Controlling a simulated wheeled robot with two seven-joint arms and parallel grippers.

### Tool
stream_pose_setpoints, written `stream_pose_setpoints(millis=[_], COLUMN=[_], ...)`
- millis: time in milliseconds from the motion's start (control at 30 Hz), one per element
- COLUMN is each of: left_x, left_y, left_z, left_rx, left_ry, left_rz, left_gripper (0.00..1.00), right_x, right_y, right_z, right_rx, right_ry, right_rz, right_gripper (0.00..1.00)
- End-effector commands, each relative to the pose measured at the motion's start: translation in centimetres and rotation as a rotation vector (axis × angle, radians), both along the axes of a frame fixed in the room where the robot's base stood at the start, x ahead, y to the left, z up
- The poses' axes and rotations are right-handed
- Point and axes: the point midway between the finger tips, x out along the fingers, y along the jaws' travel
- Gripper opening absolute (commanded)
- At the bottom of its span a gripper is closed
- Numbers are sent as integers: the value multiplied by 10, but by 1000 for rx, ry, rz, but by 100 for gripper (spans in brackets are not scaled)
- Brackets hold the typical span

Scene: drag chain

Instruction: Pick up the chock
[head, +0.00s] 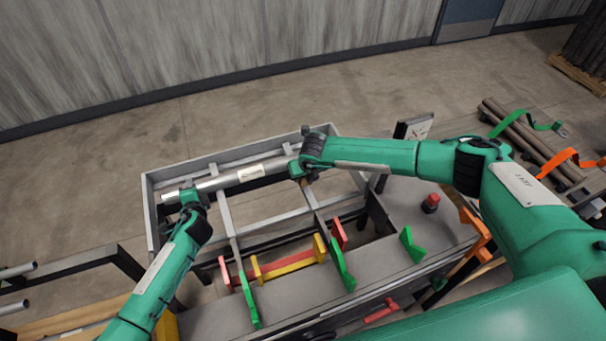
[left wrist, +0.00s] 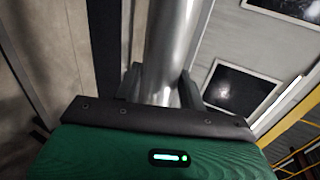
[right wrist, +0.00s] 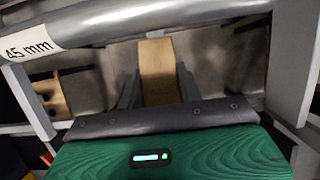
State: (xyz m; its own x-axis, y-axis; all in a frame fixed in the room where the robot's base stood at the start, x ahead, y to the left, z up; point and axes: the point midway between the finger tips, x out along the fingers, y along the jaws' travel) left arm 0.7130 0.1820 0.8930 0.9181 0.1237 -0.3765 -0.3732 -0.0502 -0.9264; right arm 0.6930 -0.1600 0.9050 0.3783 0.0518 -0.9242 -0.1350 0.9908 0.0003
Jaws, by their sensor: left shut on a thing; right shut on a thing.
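A silver tube (head: 235,180) with a white label lies across the grey metal frame. The label reads "45 mm" in the right wrist view (right wrist: 30,43). My left gripper (head: 187,192) is shut on the tube near its left end; the tube (left wrist: 172,45) runs between the fingers in the left wrist view. My right gripper (head: 300,172) is at the tube's right part. In the right wrist view its fingers are shut on a tan wooden chock (right wrist: 158,65), just beyond the tube. In the head view the chock is mostly hidden by the gripper.
The grey frame (head: 150,215) has several crossbars. In front stand green brackets (head: 342,265), red and yellow guides (head: 290,264) and a red button (head: 431,202). A rack of brown tubes (head: 520,135) with green and orange straps stands at right. Bare floor lies behind.

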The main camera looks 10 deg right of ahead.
Motion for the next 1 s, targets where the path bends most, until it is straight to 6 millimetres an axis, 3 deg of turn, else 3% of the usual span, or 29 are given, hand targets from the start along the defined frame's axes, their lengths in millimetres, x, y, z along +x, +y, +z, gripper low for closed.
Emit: stream_pose_setpoints(millis=[600, 800, 1000], left_x=[0, 0, 0], left_y=[0, 0, 0], left_z=[0, 0, 0], left_rx=[0, 0, 0], left_ry=[0, 0, 0], left_rz=[1, 0, 0], left_gripper=[2, 2, 2], right_x=[-104, -122, -127], right_y=[-15, -17, -18], right_z=[55, 65, 68], right_rx=[1, 0, 0], right_ry=[0, -1, -1], right_rz=[0, 0, 0], right_gripper=[14, 14, 14])
